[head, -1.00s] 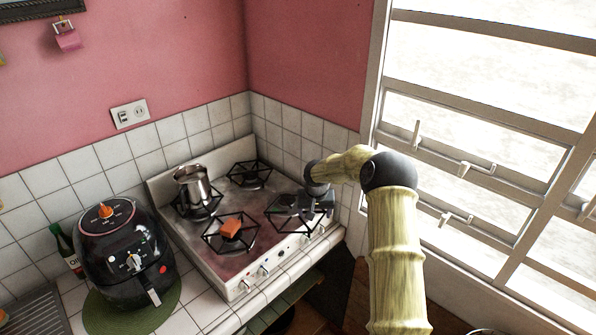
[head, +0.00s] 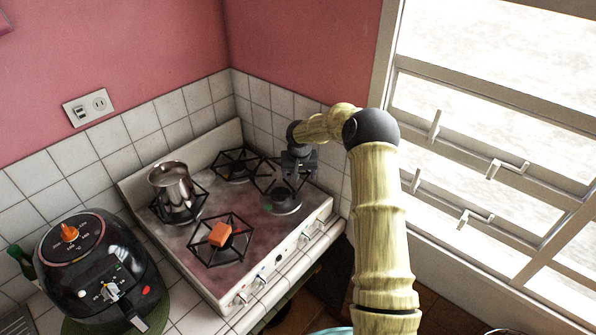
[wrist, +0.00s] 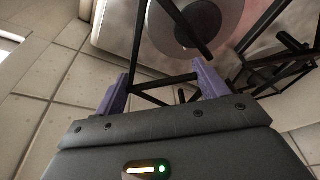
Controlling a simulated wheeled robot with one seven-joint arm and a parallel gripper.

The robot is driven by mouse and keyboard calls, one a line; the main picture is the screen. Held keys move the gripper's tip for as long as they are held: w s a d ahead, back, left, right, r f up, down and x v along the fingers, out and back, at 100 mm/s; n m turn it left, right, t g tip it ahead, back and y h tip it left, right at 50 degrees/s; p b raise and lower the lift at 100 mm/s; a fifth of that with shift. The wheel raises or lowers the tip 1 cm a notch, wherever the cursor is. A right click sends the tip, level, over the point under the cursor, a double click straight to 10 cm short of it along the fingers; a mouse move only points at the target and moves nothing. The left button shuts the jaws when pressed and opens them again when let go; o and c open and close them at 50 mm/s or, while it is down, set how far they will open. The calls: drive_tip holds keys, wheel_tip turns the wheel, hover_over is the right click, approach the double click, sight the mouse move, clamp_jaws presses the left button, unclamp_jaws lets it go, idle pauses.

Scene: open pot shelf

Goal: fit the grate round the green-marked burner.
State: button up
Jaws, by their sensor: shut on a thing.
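The green-marked burner (head: 282,202) is the right-hand one on the stove, with a small green mark at its left side. My gripper (head: 297,170) is behind and above it in the picture, shut on a black wire grate (head: 264,184). The grate appears raised and offset toward the back wall from the burner; its exact height is unclear. In the wrist view, grate bars (wrist: 180,24) cross in front of the round burner (wrist: 222,18), and part of the grate lies between my purple fingers (wrist: 165,90). The gripper hides some of the grate in the head view.
A steel pot (head: 172,187) stands on the back-left grate. Another grate (head: 238,163) is at the back burner. A black air fryer (head: 100,270) stands left. The tiled wall is close behind my gripper.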

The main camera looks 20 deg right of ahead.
drive_tip(key=shift+w+f+b, duration=0.15)
drive_tip(key=shift+f+b, duration=0.15)
drive_tip(key=shift+f, duration=0.2)
drive_tip(key=shift+a+f+b, duration=0.25)
drive_tip(key=shift+f+b, duration=0.1)
drive_tip(key=shift+f, duration=0.3)
drive_tip(key=shift+d+f+b, duration=0.2)
drive_tip(key=shift+f+b, duration=0.25)
drive_tip(key=shift+f, duration=0.25)
drive_tip(key=shift+d+f+b, duration=0.2)
drive_tip(key=shift+f+b, duration=0.2)
drive_tip(key=shift+f, duration=0.3)
drive_tip(key=shift+s+a+f+b, duration=0.2)
drive_tip(key=shift+s+f+b, duration=0.05)
drive_tip(key=shift+f+b, duration=0.2)
